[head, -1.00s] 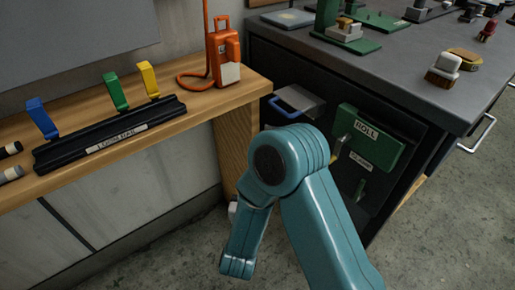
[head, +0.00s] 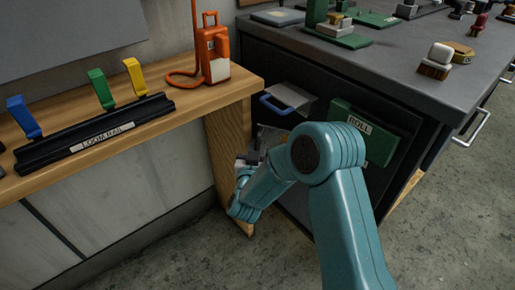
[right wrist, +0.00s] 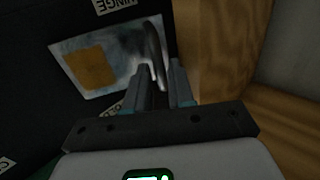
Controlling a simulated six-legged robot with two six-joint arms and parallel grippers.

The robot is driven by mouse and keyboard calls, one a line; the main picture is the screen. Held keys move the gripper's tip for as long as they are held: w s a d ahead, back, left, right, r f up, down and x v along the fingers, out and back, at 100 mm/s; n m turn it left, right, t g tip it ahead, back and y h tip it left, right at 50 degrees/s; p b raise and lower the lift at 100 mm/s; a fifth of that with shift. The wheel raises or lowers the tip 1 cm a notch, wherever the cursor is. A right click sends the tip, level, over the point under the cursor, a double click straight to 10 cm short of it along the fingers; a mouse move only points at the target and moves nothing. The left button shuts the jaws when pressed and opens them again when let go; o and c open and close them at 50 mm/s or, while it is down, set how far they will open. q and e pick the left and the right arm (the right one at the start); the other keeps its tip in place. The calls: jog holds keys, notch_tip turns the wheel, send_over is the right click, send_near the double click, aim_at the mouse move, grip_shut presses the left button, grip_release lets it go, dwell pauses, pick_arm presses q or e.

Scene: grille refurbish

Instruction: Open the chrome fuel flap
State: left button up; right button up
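The chrome flap (right wrist: 85,65) shows in the right wrist view as a shiny plate with a tan patch on a dark panel. A grey curved handle (right wrist: 154,48) stands out at its right edge. My right gripper (right wrist: 162,75) is at this handle, its fingers apart with the handle's end between or just beyond them. I cannot tell whether they touch it. In the head view my right gripper (head: 252,158) is low by the dark cabinet front, and my teal arm hides much of the panel. My left gripper is not in view.
The dark cabinet (head: 415,75) also bears a grey plate with a blue handle (head: 277,106) and a green ROLL panel (head: 365,130). A wooden bench (head: 130,130) with a black rail and an orange can (head: 213,55) stands at left. Wood is close beside the gripper (right wrist: 205,45).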

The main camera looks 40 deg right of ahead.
grip_shut()
jog(key=shift+s+a+f+b, duration=0.15)
jog(key=shift+s+b, duration=0.1)
jog(key=shift+b, duration=0.05)
jog(key=shift+s, duration=0.15)
grip_release()
jog(key=shift+s+a, duration=0.2)
jog(key=shift+a, duration=0.1)
jog(key=p+v, duration=0.3)
jog(key=v, duration=1.2)
jog(key=shift+s+a, duration=0.2)
jog(key=shift+a, duration=0.05)
